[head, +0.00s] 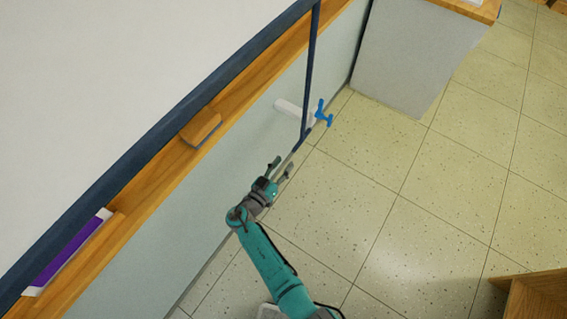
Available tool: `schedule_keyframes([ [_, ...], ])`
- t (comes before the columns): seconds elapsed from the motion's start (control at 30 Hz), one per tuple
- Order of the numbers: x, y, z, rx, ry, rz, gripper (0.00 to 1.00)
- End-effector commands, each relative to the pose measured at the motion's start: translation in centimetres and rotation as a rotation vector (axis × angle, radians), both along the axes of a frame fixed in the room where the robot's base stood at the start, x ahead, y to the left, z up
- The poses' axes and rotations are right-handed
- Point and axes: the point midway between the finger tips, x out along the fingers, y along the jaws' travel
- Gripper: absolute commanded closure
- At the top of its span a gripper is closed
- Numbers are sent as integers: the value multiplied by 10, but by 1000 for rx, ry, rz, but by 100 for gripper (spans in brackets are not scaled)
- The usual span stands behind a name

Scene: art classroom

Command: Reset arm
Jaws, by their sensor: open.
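My gripper (281,168) is in the middle of the head view, at the end of my teal arm. Its two dark fingers are apart and nothing shows between them. It is beside the pale wall and points up the picture. A blue frame post runs down the picture above the gripper. I cannot tell whether the gripper touches anything.
A board with a dark blue frame (150,137) fills the left, with a wooden ledge below it. An eraser-like block (201,128) and a purple item (68,250) lie there. A blue handle (323,114) is beyond the gripper. The tiled floor (430,190) is open; a wooden piece (540,300) stands lower right.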

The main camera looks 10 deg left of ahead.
Motion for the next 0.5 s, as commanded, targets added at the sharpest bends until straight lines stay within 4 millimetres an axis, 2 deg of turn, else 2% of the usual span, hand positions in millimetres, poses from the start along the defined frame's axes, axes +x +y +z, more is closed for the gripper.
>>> schedule_keyframes([
  [0.37, 0, -1, -1, 0, 2, 0, 59],
  [0.47, -3, -14, -11, -7, 32, -2, 59],
  [0.5, -5, -24, -19, -12, 58, -5, 59],
])
